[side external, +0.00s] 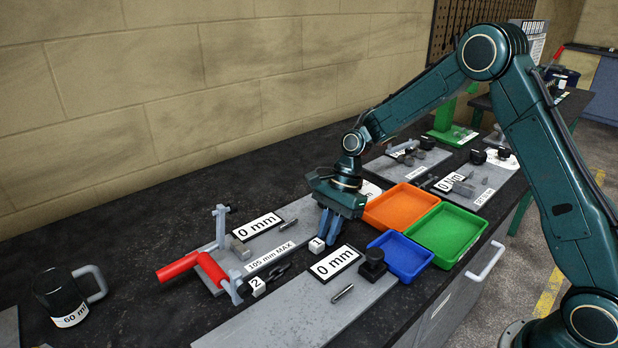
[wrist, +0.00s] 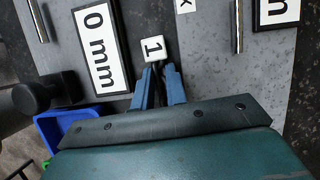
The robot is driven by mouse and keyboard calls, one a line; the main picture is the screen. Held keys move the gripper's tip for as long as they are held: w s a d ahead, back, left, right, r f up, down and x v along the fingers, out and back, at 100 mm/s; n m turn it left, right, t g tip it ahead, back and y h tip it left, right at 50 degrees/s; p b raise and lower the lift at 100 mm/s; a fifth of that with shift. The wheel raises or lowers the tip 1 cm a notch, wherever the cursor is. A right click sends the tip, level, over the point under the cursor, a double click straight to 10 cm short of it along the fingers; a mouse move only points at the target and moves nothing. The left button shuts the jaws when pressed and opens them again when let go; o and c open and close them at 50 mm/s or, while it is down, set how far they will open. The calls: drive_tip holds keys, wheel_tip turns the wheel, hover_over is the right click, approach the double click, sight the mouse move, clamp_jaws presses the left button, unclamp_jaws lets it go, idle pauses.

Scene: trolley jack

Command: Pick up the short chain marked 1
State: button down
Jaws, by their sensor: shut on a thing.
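The short chain's white tag marked 1 (side external: 316,246) is at my gripper's fingertips, between the two "0 mm" boards in the side view. In the wrist view the tag (wrist: 152,49) sits just beyond the fingertips, with dark chain links (wrist: 155,68) between the blue fingers. My gripper (side external: 326,236) points down and is shut on the chain; it also shows in the wrist view (wrist: 157,82). The fingers hide most of the links. I cannot tell whether the chain touches the bench. Another dark chain with a white tag marked 2 (side external: 258,286) lies to the left.
Blue (side external: 402,268), orange (side external: 388,220) and green (side external: 465,252) trays stand right of my gripper. A black knob (side external: 373,262) is close by on the near board. A red-handled clamp (side external: 180,266) and a dark mug (side external: 62,298) are at left.

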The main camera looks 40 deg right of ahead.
drive_tip(key=shift+r, duration=0.15)
wheel_tip(320, 180, up, 10)
idle(0.6)
drive_tip(key=shift+w+a, duration=0.1)
drive_tip(key=shift+w, duration=0.05)
idle(0.3)
